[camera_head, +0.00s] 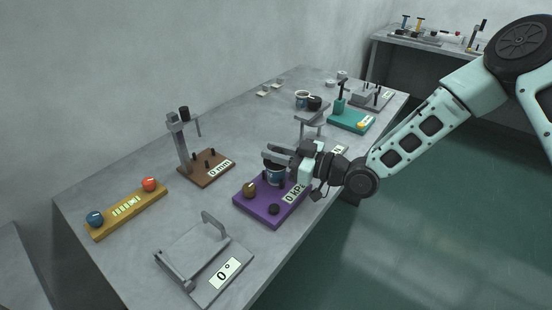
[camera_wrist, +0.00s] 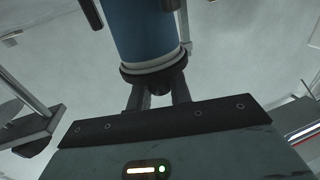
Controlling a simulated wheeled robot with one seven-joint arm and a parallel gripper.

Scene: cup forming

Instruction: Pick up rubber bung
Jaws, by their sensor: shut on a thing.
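My gripper (camera_head: 272,154) is over the purple pressure stand, by the top of a blue cup-like cylinder (camera_head: 275,176). In the wrist view my two fingers (camera_wrist: 158,92) close on a small dark piece, which looks like the rubber bung (camera_wrist: 157,80). It sits at the white-rimmed end of the blue cylinder (camera_wrist: 143,32), with a dark ring around it. I cannot tell whether the bung is still seated in the cylinder. The bung is not clear in the head view, where my fingers cover that spot.
A grey angle fixture (camera_head: 232,255) is in front. A teal stand (camera_head: 350,118) is behind.

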